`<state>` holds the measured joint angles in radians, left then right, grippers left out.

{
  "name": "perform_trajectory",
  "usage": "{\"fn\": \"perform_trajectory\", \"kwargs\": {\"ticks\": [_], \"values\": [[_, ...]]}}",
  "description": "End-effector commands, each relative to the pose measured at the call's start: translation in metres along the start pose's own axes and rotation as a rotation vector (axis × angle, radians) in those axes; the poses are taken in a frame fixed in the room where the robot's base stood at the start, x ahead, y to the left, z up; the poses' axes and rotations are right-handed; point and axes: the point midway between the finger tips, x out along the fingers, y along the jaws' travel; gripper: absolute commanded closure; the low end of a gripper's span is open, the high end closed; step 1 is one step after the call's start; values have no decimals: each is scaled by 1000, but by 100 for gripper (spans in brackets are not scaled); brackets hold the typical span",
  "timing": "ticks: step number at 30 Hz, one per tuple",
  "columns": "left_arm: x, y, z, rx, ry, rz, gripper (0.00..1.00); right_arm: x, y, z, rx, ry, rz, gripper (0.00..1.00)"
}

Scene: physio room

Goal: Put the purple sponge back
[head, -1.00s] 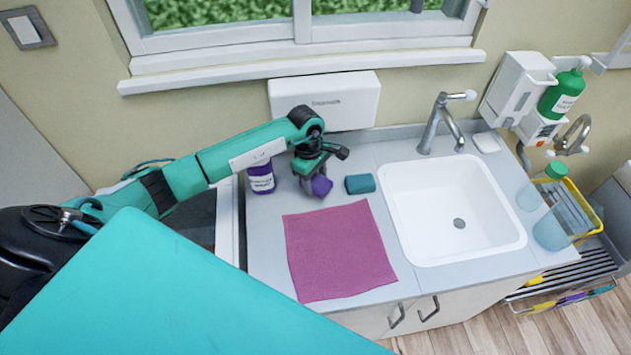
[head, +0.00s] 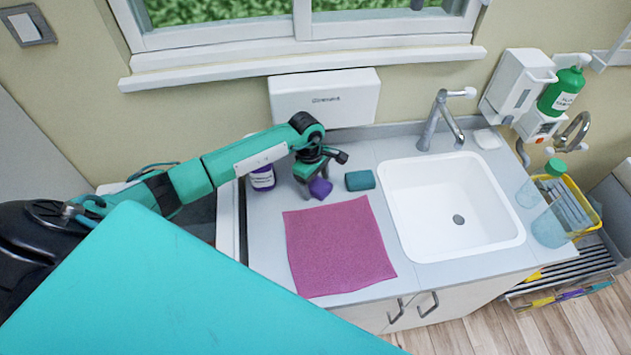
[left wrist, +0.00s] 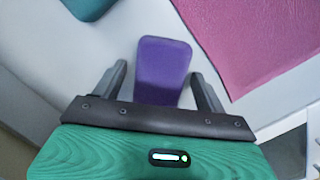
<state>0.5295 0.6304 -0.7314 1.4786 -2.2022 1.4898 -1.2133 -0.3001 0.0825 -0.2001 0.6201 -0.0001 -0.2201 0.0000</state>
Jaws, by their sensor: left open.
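The purple sponge (head: 320,188) is on the grey counter (head: 268,225), just beyond the pink cloth (head: 338,248) and left of a teal sponge (head: 360,180). My left gripper (head: 312,184) is over it, pointing down. In the left wrist view the purple sponge (left wrist: 162,65) lies between the two spread fingers of the left gripper (left wrist: 158,72), with a gap visible on each side. Its near end is hidden by the gripper body. My right gripper is not in view.
A purple-labelled bottle (head: 262,178) stands left of the gripper, close to the arm. The white sink (head: 400,215) with its tap (head: 436,115) is to the right. The cloth lies flat in front.

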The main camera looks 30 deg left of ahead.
Motion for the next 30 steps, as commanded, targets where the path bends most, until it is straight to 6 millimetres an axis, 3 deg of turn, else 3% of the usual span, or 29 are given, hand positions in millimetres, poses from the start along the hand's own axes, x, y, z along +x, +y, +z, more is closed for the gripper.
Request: {"fn": "perform_trajectory", "kwargs": {"ticks": [3, 5, 16, 21, 30], "values": [[-4, 0, 1, 0, -1, 0, 26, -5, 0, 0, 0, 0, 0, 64], [-8, 1, -1, 1, 1, 4, 26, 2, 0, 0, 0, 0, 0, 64], [-85, 1, -1, 3, 2, 5, 26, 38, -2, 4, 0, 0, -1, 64], [-110, 1, 0, 1, 0, 3, 26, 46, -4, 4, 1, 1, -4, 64], [-123, 0, 0, 0, -1, 0, 26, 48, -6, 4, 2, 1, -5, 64]]}}
